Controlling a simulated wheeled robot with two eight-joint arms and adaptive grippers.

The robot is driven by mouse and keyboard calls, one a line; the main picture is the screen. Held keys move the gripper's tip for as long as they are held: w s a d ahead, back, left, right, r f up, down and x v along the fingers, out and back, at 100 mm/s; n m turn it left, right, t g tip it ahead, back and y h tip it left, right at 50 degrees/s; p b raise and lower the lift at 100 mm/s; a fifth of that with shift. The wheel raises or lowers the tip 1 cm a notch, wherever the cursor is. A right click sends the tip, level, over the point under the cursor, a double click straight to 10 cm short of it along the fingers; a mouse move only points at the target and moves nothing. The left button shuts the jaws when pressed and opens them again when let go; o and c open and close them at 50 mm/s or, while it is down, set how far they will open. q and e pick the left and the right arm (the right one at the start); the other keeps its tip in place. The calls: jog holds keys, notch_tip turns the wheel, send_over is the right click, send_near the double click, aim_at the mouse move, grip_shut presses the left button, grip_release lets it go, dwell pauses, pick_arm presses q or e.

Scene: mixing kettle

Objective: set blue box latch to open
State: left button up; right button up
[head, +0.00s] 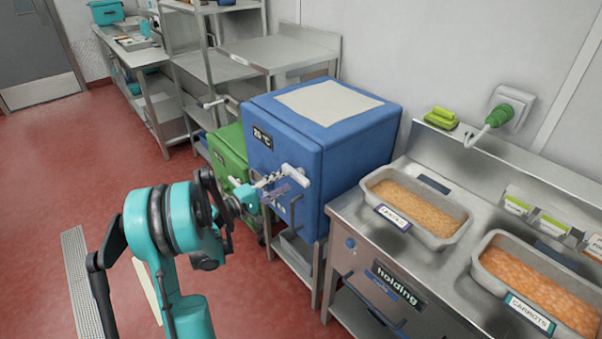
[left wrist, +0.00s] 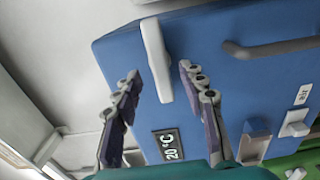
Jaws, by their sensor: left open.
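The blue box (head: 345,150) stands on a metal stand, with a "20 °C" label on its front. Its white latch (head: 297,174) is on that front and shows in the left wrist view as a long white bar (left wrist: 155,55). My left gripper (head: 272,190) is at the box front, close to the latch. In the left wrist view the open fingers (left wrist: 159,74) lie on either side of the bar's lower end, with a gap on each side. I cannot tell how far the fingertips are from the box face. A dark handle (left wrist: 270,47) is on the same face. My right gripper is not seen.
A green box (head: 229,150) stands just left of the blue box. At right, a steel holding counter (head: 375,270) carries a lentils tray (head: 456,232) and a carrots tray (head: 476,262). Steel tables (head: 275,52) stand behind. Red floor is open at left.

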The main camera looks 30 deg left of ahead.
aim_at(293, 176)
pick_arm(q)
jog(key=shift+x, duration=1.8)
